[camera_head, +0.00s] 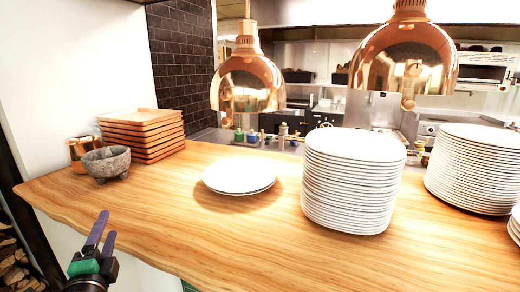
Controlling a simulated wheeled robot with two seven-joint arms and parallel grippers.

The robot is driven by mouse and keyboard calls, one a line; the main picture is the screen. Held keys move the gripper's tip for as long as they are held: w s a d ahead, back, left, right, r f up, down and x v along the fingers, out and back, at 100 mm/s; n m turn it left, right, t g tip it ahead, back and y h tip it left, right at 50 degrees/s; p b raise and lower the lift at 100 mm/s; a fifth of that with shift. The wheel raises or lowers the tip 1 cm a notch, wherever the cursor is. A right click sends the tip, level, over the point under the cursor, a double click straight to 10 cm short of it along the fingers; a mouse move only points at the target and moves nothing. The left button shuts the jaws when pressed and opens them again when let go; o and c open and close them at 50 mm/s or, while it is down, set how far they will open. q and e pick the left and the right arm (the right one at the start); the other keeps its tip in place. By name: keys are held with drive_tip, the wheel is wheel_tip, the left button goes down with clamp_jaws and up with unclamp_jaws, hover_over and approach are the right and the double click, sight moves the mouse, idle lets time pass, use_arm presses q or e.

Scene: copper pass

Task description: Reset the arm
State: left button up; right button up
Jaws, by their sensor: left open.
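My left gripper (101,235) shows at the lower left, in front of the near edge of the wooden counter (290,235). Its two purple-grey fingers point up, with a green part at their base. It is open, and nothing shows between the fingers. It is apart from the things on the counter. My right gripper is not in view.
A stone mortar (106,163), a copper mug (80,150) and stacked wooden trays (142,135) stand at the left. A low plate stack (239,177) lies mid-counter; tall stacks (350,180) (475,165) stand right. Copper lamps (247,85) (403,60) hang above. The front counter is clear.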

use_arm(q)
drive_tip(key=s+f+n+g, duration=0.3)
drive_tip(key=f+n+g, duration=0.25)
drive_tip(key=f, duration=0.65)
drive_tip(key=s+d+f+n+g+h, duration=0.3)
drive_tip(key=s+d+f+n+g, duration=0.15)
drive_tip(key=s+f, duration=0.4)
drive_tip(key=s+d+f+n+g+h, duration=0.3)
drive_tip(key=s+d+f+g, duration=0.3)
drive_tip(key=f, duration=0.3)
drive_tip(key=s+f, duration=0.2)
drive_tip(key=f, duration=1)
drive_tip(key=s+f, duration=0.2)
drive_tip(key=f, duration=1)
drive_tip(key=s+a+f+g, duration=0.1)
drive_tip(key=s+a+f, duration=0.2)
drive_tip(key=s+f, duration=1)
drive_tip(key=shift+s+a+m, duration=0.2)
drive_tip(key=shift+s+m, duration=0.2)
drive_tip(key=shift+s, duration=0.8)
drive_tip(key=shift+f, duration=0.1)
